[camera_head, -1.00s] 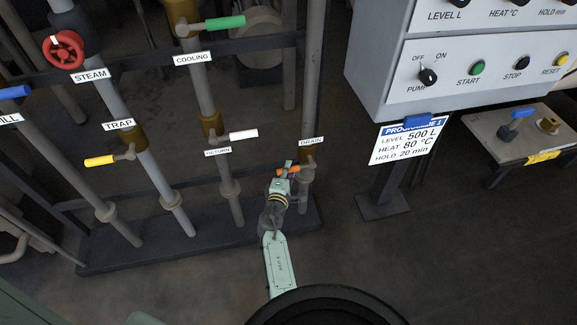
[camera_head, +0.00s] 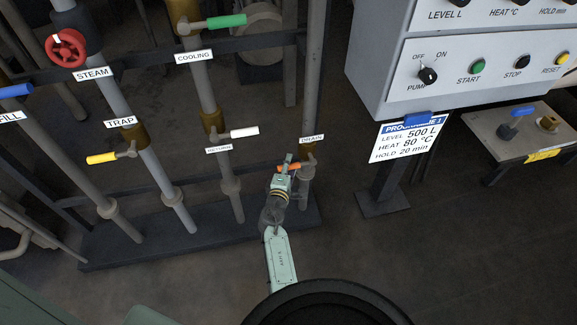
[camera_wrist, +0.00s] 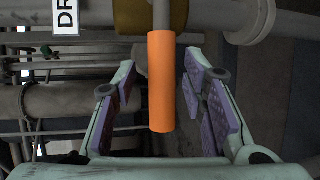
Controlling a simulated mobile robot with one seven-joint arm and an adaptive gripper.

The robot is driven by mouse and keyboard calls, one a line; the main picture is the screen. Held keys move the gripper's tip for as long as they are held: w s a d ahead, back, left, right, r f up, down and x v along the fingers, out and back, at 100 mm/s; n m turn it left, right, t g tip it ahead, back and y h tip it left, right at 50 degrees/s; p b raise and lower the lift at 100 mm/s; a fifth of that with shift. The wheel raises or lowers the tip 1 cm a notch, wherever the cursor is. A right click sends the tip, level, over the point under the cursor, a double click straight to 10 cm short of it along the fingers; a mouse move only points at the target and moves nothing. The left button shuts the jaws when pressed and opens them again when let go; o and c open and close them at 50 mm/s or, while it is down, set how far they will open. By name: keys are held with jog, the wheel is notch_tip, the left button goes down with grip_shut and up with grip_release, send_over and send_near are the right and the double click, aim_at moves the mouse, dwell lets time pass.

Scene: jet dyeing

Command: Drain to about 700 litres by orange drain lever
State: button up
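The orange drain lever (camera_head: 289,167) is on the drain pipe under the DRAIN label (camera_head: 312,139) in the head view. In the wrist view the orange handle (camera_wrist: 161,82) hangs between the two finger pads of my gripper (camera_wrist: 160,95). My gripper is open, with a visible gap on each side of the handle. In the head view my gripper (camera_head: 285,175) is at the lever and hides part of it. The level display of the panel is out of view.
Left of the drain stand pipes with a white return lever (camera_head: 244,132), a green cooling lever (camera_head: 226,20), a yellow trap lever (camera_head: 102,158) and a red steam wheel (camera_head: 65,48). The control panel (camera_head: 470,75) and a programme card (camera_head: 408,137) are at the right.

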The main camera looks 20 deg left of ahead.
jog(key=v, duration=0.7)
jog(key=shift+s, duration=0.25)
jog(key=shift+d, duration=0.1)
